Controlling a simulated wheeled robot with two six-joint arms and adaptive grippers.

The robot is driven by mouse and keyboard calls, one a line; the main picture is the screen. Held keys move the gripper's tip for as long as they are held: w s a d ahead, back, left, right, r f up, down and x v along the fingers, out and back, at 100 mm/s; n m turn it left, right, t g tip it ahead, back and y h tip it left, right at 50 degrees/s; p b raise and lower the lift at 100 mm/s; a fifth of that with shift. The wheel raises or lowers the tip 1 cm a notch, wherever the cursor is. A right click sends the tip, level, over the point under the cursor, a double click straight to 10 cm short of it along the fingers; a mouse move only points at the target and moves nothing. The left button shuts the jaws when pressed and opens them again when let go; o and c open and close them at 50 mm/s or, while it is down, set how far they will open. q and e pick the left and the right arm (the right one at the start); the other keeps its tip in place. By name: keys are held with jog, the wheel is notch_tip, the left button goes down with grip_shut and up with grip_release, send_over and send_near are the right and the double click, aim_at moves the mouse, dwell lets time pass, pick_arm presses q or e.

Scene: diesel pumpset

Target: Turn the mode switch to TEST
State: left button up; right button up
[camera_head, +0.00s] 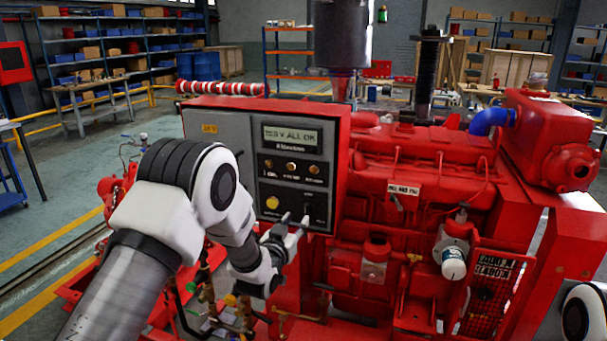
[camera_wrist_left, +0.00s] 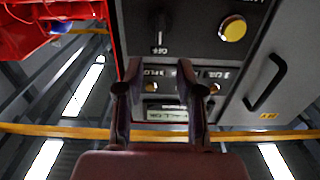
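The mode switch (camera_wrist_left: 160,21) is a dark knob on the grey panel, with a small label that seems to read OFF beside it. In the head view it is small and partly hidden behind my left fingertips. The grey control panel (camera_head: 243,150) sits in a red housing, with a lit display (camera_head: 291,136) reading partly "ALL OK". My left gripper (camera_head: 295,220) is in front of the panel's lower right part. In the wrist view its two fingers (camera_wrist_left: 158,68) are apart with nothing between them, and the switch lies beyond their tips. My right gripper is out of view.
A yellow button (camera_wrist_left: 232,28) sits beside the switch; it also shows in the head view (camera_head: 272,203). Several small knobs (camera_head: 291,167) lie under the display. A black handle (camera_wrist_left: 265,84) projects from the panel. The red engine (camera_head: 430,165) fills the right side.

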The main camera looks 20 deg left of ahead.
aim_at(305, 207)
pick_arm(q)
jog(key=w+p, duration=0.2)
jog(key=w, duration=0.5)
jog(key=shift+w+d, duration=0.1)
jog(key=shift+w, duration=0.45)
grip_shut()
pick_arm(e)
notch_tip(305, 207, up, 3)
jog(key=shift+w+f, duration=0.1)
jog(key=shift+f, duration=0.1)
